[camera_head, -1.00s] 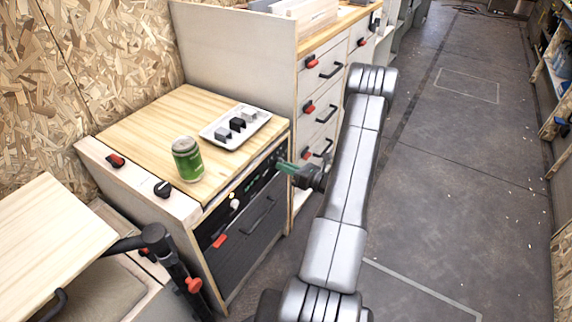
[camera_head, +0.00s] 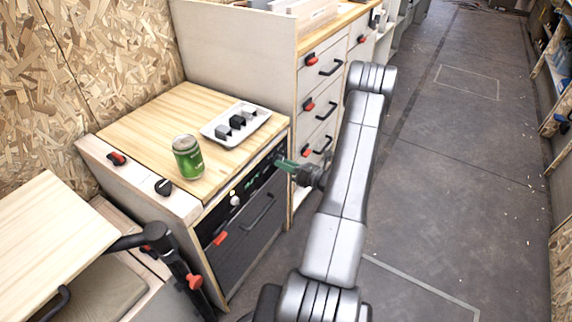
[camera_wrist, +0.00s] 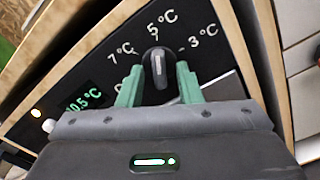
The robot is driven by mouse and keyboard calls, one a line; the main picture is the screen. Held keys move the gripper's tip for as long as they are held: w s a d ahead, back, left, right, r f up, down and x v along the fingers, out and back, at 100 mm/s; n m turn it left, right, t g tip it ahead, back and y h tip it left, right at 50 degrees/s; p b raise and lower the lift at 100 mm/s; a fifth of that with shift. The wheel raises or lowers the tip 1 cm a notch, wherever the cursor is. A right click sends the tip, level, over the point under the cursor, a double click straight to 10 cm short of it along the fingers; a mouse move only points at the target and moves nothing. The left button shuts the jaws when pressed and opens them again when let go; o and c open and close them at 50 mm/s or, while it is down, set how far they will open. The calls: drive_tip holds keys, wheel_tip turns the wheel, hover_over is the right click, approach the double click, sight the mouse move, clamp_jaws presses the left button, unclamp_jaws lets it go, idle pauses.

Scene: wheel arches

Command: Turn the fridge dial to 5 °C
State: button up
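The fridge dial (camera_wrist: 158,68) is a black knob with a pale pointer line, on a black panel marked 7 °C, 5 °C and 3 °C. Its line points up, roughly at the 5 °C mark. My gripper (camera_wrist: 159,75) has its green fingers on either side of the dial, with small gaps seeming to show, so it looks open around it. A green display (camera_wrist: 84,98) beside it reads about 10.5 °C; its first digits are partly covered. In the head view my gripper (camera_head: 287,166) is at the right end of the fridge (camera_head: 245,235) panel, and the dial is hard to make out.
A green can (camera_head: 188,158) and a white tray (camera_head: 262,113) with several small blocks stand on the wooden top (camera_head: 150,112). A drawer cabinet (camera_head: 312,75) stands just behind my gripper. The floor (camera_head: 450,190) to the right is clear.

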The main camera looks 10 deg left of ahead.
drive_tip(key=shift+d, duration=0.1)
drive_tip(key=p+v, duration=0.1)
drive_tip(key=v, duration=1.2)
drive_tip(key=shift+d, duration=0.3)
drive_tip(key=b+x, duration=0.1)
drive_tip(key=x, duration=1.3)
drive_tip(key=shift+s+d, duration=0.1)
drive_tip(key=shift+s, duration=0.05)
